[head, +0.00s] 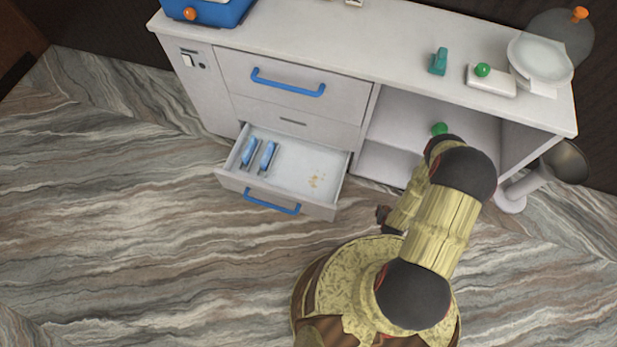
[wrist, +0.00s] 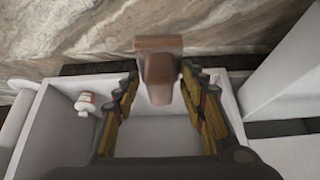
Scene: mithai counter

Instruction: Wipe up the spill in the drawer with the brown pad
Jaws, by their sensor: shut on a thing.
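The brown pad (wrist: 158,72) is held between the fingers of my gripper (wrist: 160,84) in the wrist view. It shows there as a blocky brown piece. In the head view my gripper (head: 385,216) is small and dark, partly hidden by my arm, right of the open drawer (head: 226,177) and apart from it. The pad cannot be made out in the head view. The spill (head: 314,181) is a patch of small yellowish-brown marks on the right part of the drawer floor. Two blue-and-grey items lie at the drawer's left, one at the left (head: 249,153) and one beside it (head: 267,156).
The counter (head: 330,35) has a closed drawer with a blue handle (head: 287,84) above and open shelves at the right. A green ball (head: 439,129) is on a shelf. Floor in front is clear.

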